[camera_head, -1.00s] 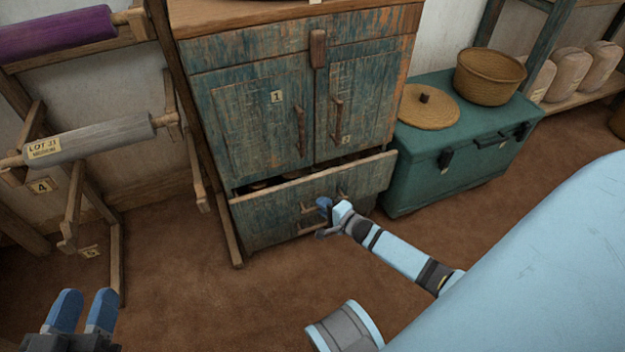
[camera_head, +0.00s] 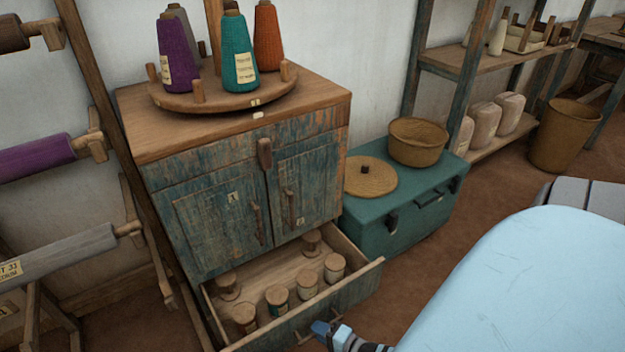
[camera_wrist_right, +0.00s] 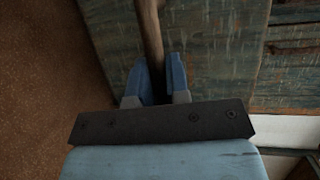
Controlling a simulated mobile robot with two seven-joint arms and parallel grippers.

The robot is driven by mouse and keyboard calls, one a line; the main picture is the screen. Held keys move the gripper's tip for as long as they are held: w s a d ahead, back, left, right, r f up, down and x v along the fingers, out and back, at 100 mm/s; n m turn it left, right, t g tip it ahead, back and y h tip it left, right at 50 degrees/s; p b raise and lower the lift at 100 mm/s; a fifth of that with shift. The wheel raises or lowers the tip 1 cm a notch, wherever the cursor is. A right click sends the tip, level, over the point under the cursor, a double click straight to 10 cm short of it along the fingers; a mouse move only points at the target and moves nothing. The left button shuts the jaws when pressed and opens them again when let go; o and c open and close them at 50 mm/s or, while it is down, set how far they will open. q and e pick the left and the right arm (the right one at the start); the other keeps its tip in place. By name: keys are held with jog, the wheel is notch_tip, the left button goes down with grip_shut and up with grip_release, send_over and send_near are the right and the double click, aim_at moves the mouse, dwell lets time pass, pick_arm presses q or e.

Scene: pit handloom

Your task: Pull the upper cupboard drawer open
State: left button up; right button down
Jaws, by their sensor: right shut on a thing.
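The drawer (camera_head: 355,289) under the two doors of the weathered blue-green cupboard (camera_head: 215,215) stands pulled well out in the head view. Its inside is open to view. My right gripper (camera_head: 322,328) is at the drawer's front, low in the head view. In the right wrist view its two blue fingers (camera_wrist_right: 156,78) are shut on a wooden handle bar (camera_wrist_right: 151,35), which runs between them in front of the worn blue-green wood. My left gripper is out of view. The lower part of the drawer front is cut off by the frame's bottom edge.
Several lidded jars (camera_head: 277,297) stand in the drawer. Yarn cones (camera_head: 240,55) stand on a round tray (camera_head: 215,102) on the cupboard top. A teal chest (camera_head: 400,220) with a basket (camera_head: 418,142) is at right. A roller rack (camera_head: 60,255) is at left.

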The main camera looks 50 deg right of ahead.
jog(key=shift+s, duration=0.4)
jog(key=c, duration=1.1)
grip_release()
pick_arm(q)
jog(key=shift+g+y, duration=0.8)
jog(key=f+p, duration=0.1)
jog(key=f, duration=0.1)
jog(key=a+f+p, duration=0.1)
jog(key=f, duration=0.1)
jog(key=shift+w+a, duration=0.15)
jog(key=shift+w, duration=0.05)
pick_arm(e)
jog(key=v, duration=0.7)
jog(key=shift+s, duration=0.25)
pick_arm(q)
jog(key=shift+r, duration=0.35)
